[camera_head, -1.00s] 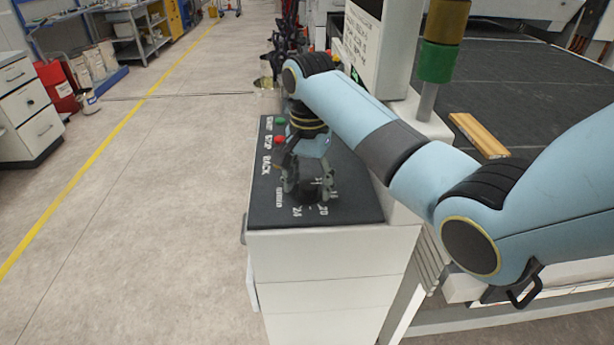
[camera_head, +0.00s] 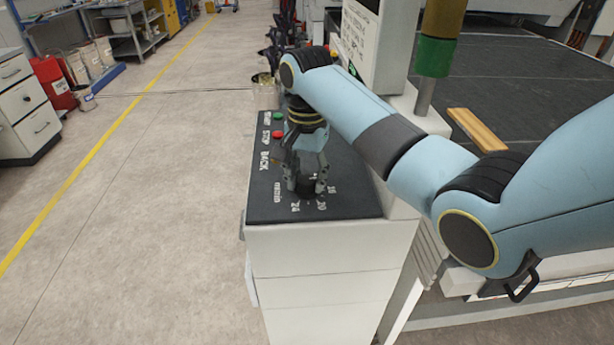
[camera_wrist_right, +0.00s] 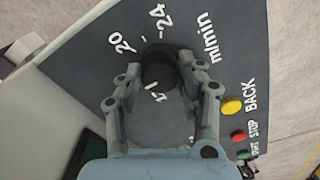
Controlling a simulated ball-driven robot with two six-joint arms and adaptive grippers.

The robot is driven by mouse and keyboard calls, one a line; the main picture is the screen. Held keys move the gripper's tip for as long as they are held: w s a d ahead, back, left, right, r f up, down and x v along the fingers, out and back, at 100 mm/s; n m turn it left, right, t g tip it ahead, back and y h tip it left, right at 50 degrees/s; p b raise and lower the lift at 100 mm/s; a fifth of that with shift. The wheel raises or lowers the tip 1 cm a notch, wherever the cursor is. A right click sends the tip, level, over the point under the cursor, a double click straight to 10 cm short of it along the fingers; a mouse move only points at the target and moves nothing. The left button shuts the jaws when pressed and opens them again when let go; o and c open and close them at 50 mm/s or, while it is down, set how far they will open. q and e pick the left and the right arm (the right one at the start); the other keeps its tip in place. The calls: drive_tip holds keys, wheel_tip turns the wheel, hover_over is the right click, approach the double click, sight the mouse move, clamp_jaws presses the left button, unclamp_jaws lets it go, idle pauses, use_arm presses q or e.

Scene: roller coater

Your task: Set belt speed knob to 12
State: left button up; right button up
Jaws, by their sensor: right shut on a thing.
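The belt speed knob (camera_wrist_right: 160,68) is a dark round knob on the sloping black control panel (camera_head: 262,208). White marks around it include 20, 24 and m/min in the right wrist view; 16 shows in the head view. My right gripper (camera_head: 306,186) points down at the panel and is shut on the knob. In the right wrist view my right gripper (camera_wrist_right: 160,72) has one finger on each side of the knob. The knob's pointer cannot be made out, so its setting is unclear. My left gripper is not in view.
Near the knob are a yellow button (camera_wrist_right: 231,106) by BACK and a red button (camera_head: 277,134) by STOP. A green button (camera_head: 279,116) is farther back. A white display box (camera_head: 376,50) and a green-and-gold post (camera_head: 435,57) stand to the right.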

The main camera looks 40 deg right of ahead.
sight(307, 179)
drive_tip(key=n, duration=0.5)
drive_tip(key=shift+n, duration=0.3)
drive_tip(key=n, duration=0.5)
drive_tip(key=shift+n, duration=0.4)
drive_tip(key=o, duration=1.1)
drive_tip(key=shift+o, duration=0.2)
drive_tip(key=shift+r, duration=3.75)
